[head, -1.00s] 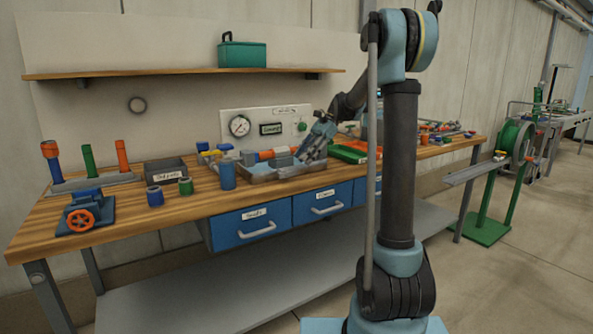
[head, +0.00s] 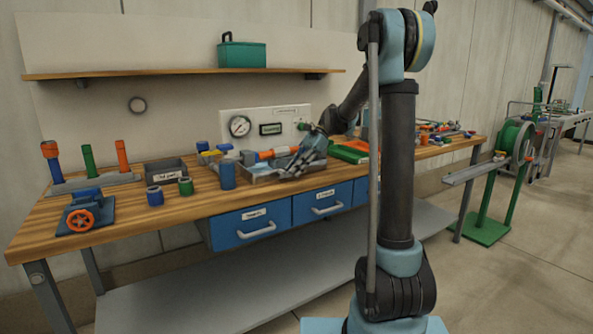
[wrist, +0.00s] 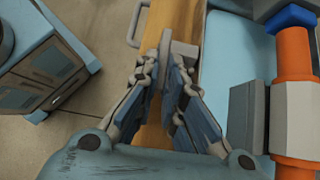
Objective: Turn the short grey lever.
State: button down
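The short grey lever (wrist: 165,50) shows in the wrist view as a narrow upright grey bar beside a grey block (wrist: 184,50). My gripper (wrist: 164,68) has its two fingers drawn in towards each other, with the bar between their tips. They look closed on it, though the contact is partly hidden by the fingers. In the head view my gripper (head: 297,168) is low over the grey tray (head: 262,179) on the bench, at the right end of the orange pipe assembly (head: 265,155). The lever is hidden there.
The orange pipe with a blue collar (wrist: 293,70) lies close right of my gripper in the wrist view. A blue cup (head: 227,176) stands left of the tray.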

aim_at(279, 173)
jog(key=shift+r, duration=0.2)
jog(key=shift+a+r+t+h, duration=0.25)
jog(key=shift+t+h, duration=0.15)
jog(key=shift+h, duration=0.2)
jog(key=t+h, duration=0.1)
jog(key=r+t+h, duration=0.1)
jog(key=shift+s+a+h, duration=0.3)
jog(key=shift+a+h, duration=0.1)
jog(key=t+h, duration=0.1)
jog(key=a+h, duration=0.1)
jog(key=s+r+t+h, duration=0.1)
jog(key=shift+a+t+h, duration=0.25)
jog(key=shift+t+h, duration=0.05)
jog(key=shift+h, duration=0.1)
jog(key=a+t+h, duration=0.1)
jog(key=s+t+h, duration=0.1)
jog(key=h, duration=0.1)
jog(key=shift+a+r+t+h, duration=0.1)
jog(key=shift+a+t+h, duration=0.2)
jog(key=shift+a, duration=0.05)
jog(key=shift+s+a+f+t+h, duration=0.15)
jog(key=shift+s+a+t+h, duration=0.15)
jog(key=shift+t+h, duration=0.4)
jog(key=shift+s+a+f+t+h, duration=0.15)
jog(key=shift+a+t+h, duration=0.2)
jog(key=shift+h, duration=0.65)
